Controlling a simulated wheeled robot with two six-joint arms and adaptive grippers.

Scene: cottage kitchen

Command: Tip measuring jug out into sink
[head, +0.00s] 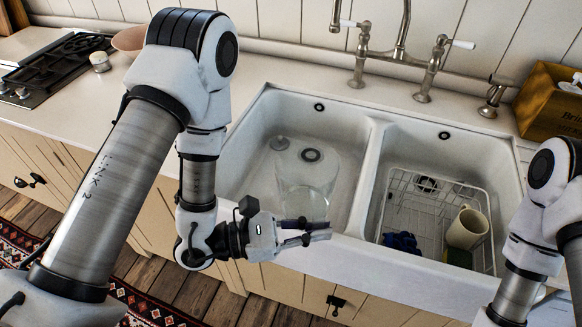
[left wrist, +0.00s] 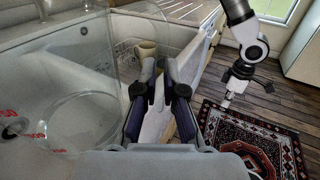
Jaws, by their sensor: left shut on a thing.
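The clear measuring jug (head: 306,180) is over the left basin of the white sink (head: 345,250); the drain shows through it. My left gripper (head: 312,231) is at the jug's near side, above the sink's front edge, and is shut on the jug. In the left wrist view, the fingers (left wrist: 160,85) point away from the camera, with the see-through jug (left wrist: 85,122) at their left and red marks on its wall. I cannot tell its exact tilt or whether anything is inside. My right gripper (left wrist: 228,98) shows small, over the floor; its jaws are unclear.
The right basin holds a wire rack (head: 400,195) with a cream mug (head: 466,229), a blue item (head: 402,242) and a sponge (head: 459,257). A tap (head: 400,50) stands behind the sink's divider. A wooden box (head: 548,100) is at right, a hob (head: 55,65) at left.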

